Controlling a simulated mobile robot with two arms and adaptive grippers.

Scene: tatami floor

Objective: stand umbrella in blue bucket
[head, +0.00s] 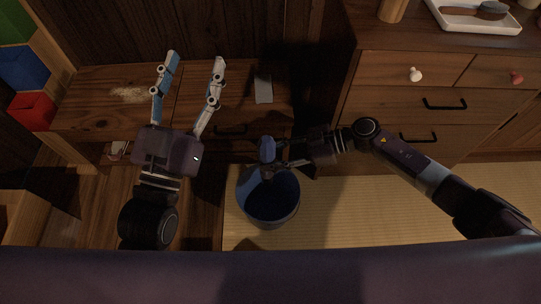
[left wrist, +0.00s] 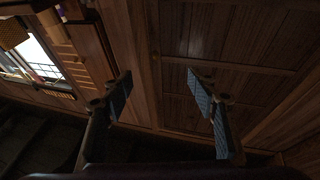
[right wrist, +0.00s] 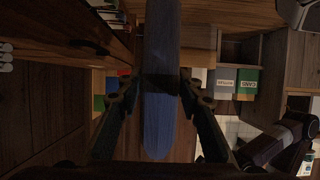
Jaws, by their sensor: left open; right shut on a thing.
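The blue bucket (head: 285,206) stands on the tatami at the lower middle of the head view. The blue umbrella (head: 267,147) is seen nearly end-on over the bucket's far rim, so it looks roughly upright. My right gripper (head: 279,163) is shut on it. In the right wrist view the long blue umbrella (right wrist: 161,60) runs between the two fingers. Whether its lower end is inside the bucket I cannot tell. My left gripper (head: 195,60) is open and empty over the wooden bench, left of the bucket; its spread fingers also show in the left wrist view (left wrist: 158,81).
The low wooden bench (head: 90,95) holds a grey flat item (head: 263,90). A drawer cabinet (head: 385,100) stands at right with a white tray (head: 470,22) on top. Coloured boxes (head: 32,110) are at far left. Tatami (head: 340,215) right of the bucket is clear.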

